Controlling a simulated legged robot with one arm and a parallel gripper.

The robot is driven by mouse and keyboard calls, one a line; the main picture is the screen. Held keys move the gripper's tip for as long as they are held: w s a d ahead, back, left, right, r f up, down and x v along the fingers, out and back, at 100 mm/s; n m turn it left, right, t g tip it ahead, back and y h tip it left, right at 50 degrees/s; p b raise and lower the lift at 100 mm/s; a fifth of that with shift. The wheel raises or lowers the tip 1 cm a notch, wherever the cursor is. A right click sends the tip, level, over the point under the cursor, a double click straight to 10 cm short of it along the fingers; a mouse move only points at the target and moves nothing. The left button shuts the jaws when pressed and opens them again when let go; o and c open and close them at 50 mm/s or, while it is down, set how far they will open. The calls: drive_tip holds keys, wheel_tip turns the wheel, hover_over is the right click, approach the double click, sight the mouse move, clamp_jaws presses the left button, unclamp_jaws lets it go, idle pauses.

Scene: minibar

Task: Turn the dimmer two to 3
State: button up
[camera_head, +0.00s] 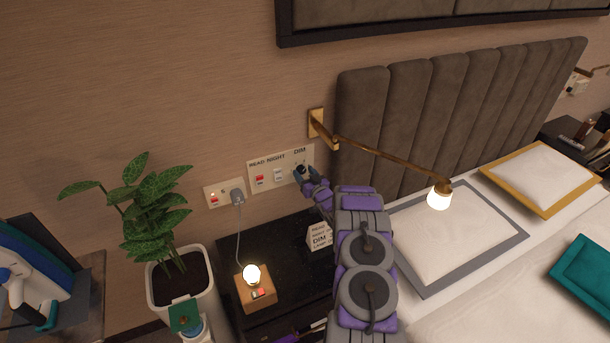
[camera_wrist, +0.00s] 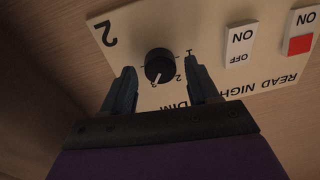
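The dimmer is a round black knob (camera_wrist: 158,64) on a pale wall panel (camera_wrist: 215,30) marked "2" and "DIM", seen upside down in the wrist view. Small figures 1, 2 and 3 are printed around its edge. A pale mark on the knob seems to lie on the side near the 3, but it is too small to read surely. My gripper (camera_wrist: 162,88) is open, one finger on each side of the knob, with a visible gap to it in this view. In the head view my gripper (camera_head: 306,178) is at the panel's right end and partly hides the knob.
Read and night switches (camera_head: 269,179) sit left of the knob on the panel. A brass wall lamp (camera_head: 385,157) reaches out at right, above the bed. A black nightstand (camera_head: 285,245) below holds a small lit lamp (camera_head: 252,275) and a sign (camera_head: 319,237).

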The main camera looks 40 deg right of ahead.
drive_tip(key=c, duration=0.9)
drive_tip(key=shift+n+p, duration=0.3)
drive_tip(key=shift+n, duration=0.5)
drive_tip(key=o, duration=1)
drive_tip(key=s+a+p, duration=0.3)
drive_tip(key=s, duration=1.4)
drive_tip(key=shift+a, duration=0.15)
